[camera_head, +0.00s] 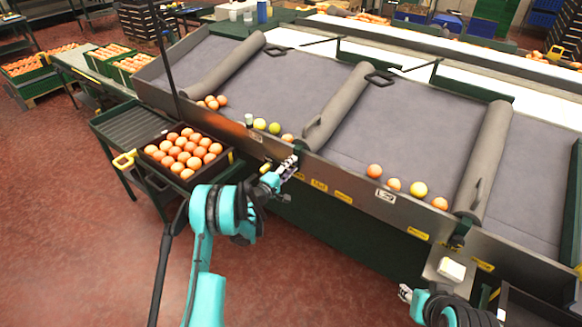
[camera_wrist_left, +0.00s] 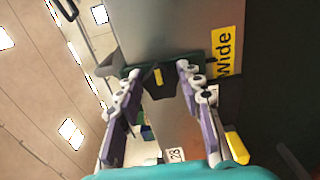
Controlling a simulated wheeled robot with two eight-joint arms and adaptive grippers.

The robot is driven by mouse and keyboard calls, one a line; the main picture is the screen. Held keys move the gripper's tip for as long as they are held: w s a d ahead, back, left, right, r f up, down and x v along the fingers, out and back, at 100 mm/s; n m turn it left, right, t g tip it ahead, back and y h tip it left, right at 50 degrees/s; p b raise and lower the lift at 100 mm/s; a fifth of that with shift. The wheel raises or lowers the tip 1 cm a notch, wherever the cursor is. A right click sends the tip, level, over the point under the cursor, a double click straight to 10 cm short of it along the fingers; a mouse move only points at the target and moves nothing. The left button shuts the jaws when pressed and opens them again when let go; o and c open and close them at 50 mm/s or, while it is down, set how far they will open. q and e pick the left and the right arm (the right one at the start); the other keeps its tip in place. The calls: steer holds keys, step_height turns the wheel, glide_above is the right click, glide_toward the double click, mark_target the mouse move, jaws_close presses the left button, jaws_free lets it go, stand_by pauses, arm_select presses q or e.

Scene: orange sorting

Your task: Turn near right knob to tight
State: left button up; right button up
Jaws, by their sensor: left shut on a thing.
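My left gripper (camera_head: 289,165) reaches the front metal panel of the sorting table, just below the lower end of the middle grey divider (camera_head: 340,105). In the left wrist view the left gripper (camera_wrist_left: 155,88) has its two fingers on either side of a dark knob (camera_wrist_left: 158,78) with a yellow mark, and is shut on it. A yellow label reading "wide" (camera_wrist_left: 228,52) is beside the knob. In the head view the gripper hides the knob. My right gripper (camera_head: 405,292) is low at the right, away from the panel; its fingers are too small to read.
Oranges (camera_head: 374,171) and a few yellow-green fruits (camera_head: 418,189) lie along the table's lower edge. A dark crate of oranges (camera_head: 150,161) stands on a side stand at left. A white block (camera_head: 451,268) sits at the front right. The red floor (camera_head: 80,220) is open at left.

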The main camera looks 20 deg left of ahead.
arm_select(q)
steer(key=o, duration=1.2)
steer(key=shift+c, duration=0.2)
steer(key=v, duration=0.7)
steer(key=shift+s, duration=0.25)
steer(key=shift+a, duration=0.1)
